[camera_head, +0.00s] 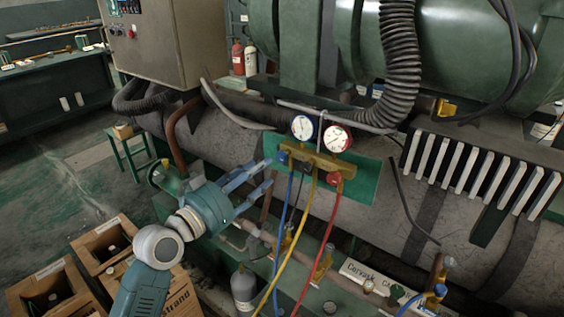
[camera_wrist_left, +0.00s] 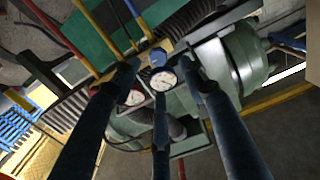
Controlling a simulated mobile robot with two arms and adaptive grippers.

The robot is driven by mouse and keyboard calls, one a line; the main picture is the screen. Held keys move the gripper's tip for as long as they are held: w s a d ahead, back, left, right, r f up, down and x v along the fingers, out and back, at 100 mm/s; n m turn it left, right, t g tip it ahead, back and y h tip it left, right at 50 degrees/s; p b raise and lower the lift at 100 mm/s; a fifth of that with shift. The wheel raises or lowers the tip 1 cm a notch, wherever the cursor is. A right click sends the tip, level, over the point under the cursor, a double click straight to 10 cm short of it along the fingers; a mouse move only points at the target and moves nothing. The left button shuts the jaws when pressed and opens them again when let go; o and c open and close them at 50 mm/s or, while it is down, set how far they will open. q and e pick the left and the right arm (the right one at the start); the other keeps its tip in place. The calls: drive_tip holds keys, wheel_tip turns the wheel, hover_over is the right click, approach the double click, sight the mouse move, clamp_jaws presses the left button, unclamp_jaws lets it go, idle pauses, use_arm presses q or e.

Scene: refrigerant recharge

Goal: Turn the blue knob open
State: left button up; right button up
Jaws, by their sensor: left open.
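The blue knob (camera_head: 282,157) sits at the left end of the brass manifold (camera_head: 318,161), below two round gauges. My left gripper (camera_head: 268,172) is open, its fingers reaching from the left towards the knob. In the left wrist view the blue knob (camera_wrist_left: 157,57) shows between and just beyond the fingertips of my gripper (camera_wrist_left: 160,70). Whether any finger touches it I cannot tell. A red knob (camera_head: 333,179) is at the manifold's right end. My right gripper is not in view.
Blue, yellow (camera_head: 294,242) and red (camera_head: 322,242) hoses hang below the manifold. A green plate (camera_head: 366,170) stands behind it. A big dark pipe runs behind. Cardboard boxes (camera_head: 107,234) stand on the floor at lower left.

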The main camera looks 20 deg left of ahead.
sight(279, 157)
use_arm(q)
drive_tip(key=x, duration=0.3)
drive_tip(key=shift+w+d, duration=0.15)
drive_tip(key=shift+w, duration=0.2)
drive_tip(key=x, duration=0.4)
drive_tip(key=shift+w+d, duration=0.15)
drive_tip(key=shift+w, duration=0.2)
drive_tip(key=shift+w+d+f, duration=0.1)
drive_tip(key=shift+w, duration=0.2)
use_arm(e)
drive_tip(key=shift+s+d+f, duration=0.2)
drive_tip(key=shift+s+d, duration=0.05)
use_arm(q)
clamp_jaws()
